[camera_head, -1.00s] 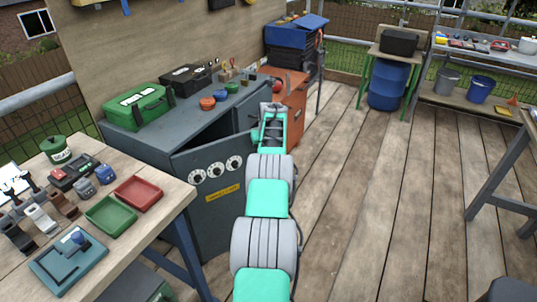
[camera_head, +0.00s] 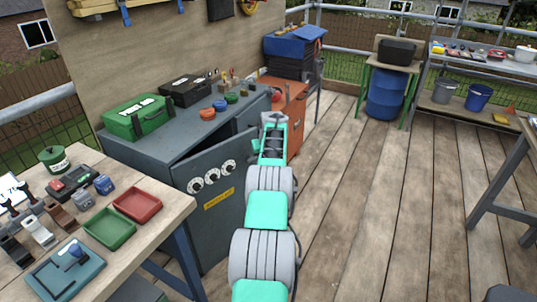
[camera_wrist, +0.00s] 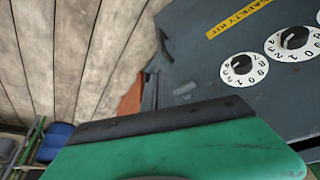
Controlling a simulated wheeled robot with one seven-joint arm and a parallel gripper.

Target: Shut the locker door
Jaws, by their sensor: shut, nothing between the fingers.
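The grey locker (camera_head: 150,148) stands left of centre in the head view. Its door (camera_head: 215,222) is ajar, with a dark gap between it and the locker's top. The door carries white dials and a yellow label. In the wrist view, the door (camera_wrist: 215,70) fills the upper right, with a dark handle near its left edge. My gripper (camera_head: 273,120) is shut and empty, by the door's right, free edge. In the wrist view its green and black end (camera_wrist: 155,122) overlaps the door; contact cannot be told. The locker's inside is mostly hidden.
A green case (camera_head: 138,118), a black case and small coloured items lie on the locker top. A workbench (camera_head: 150,222) with trays stands at front left. An orange cabinet (camera_head: 294,112) is behind my gripper. The plank floor (camera_head: 370,210) to the right is clear.

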